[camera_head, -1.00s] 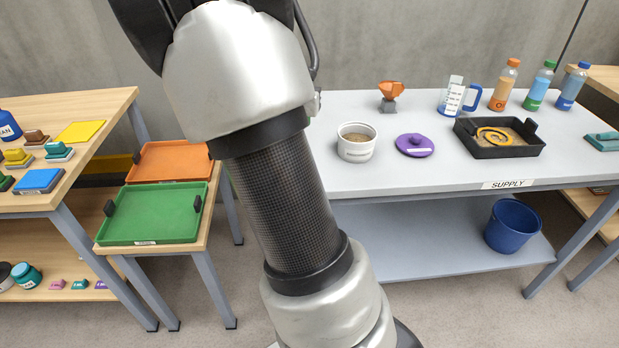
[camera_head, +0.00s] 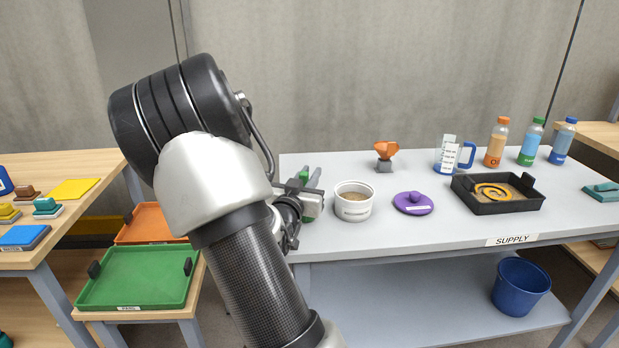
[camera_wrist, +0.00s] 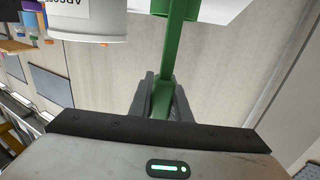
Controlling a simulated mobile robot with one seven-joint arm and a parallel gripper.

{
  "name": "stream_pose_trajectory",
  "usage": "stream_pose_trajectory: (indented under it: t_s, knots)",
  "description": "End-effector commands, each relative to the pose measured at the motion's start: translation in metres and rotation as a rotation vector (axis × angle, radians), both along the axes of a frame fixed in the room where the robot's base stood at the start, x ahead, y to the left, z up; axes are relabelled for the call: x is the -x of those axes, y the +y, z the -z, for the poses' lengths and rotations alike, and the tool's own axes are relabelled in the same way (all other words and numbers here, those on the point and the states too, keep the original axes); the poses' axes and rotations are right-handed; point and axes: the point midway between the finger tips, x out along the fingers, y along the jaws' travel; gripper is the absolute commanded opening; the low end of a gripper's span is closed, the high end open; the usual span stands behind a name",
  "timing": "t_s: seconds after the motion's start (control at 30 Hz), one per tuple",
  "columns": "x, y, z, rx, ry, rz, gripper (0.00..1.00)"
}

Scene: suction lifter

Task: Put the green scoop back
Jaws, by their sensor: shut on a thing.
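My gripper (camera_head: 312,196) is at the left end of the supply table, just left of the white tub. It is shut on the green scoop (camera_head: 304,174), of which only a small part shows in the head view. In the wrist view the scoop's green handle (camera_wrist: 174,45) runs up from between the jaws (camera_wrist: 165,92); its upper end leaves the picture. The white tub (camera_head: 353,206) is open and holds brown granules. Its labelled side (camera_wrist: 88,22) shows at the upper left of the wrist view, apart from the scoop. The purple lid (camera_head: 413,204) lies flat right of the tub.
An orange funnel-like piece on a grey stand (camera_head: 385,155) stands behind the tub. A measuring jug (camera_head: 449,155), a black tray (camera_head: 497,206) and bottles (camera_head: 527,145) are further right. A green tray (camera_head: 137,279) is at the lower left. The table front is clear.

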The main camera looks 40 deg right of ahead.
Motion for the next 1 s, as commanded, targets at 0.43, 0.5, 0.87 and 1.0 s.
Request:
stream_pose_trajectory:
  t_s: [0.43,0.5,0.87,1.0]
  knots:
    - [0.000,0.000,0.002,-0.001,-0.001,-0.001,0.35]
    - [0.000,0.000,0.002,-0.001,-0.001,-0.001,0.35]
    - [0.007,0.013,-0.002,-0.001,-0.002,-0.003,0.35]
    - [0.025,0.038,-0.002,-0.003,0.000,-0.004,0.35]
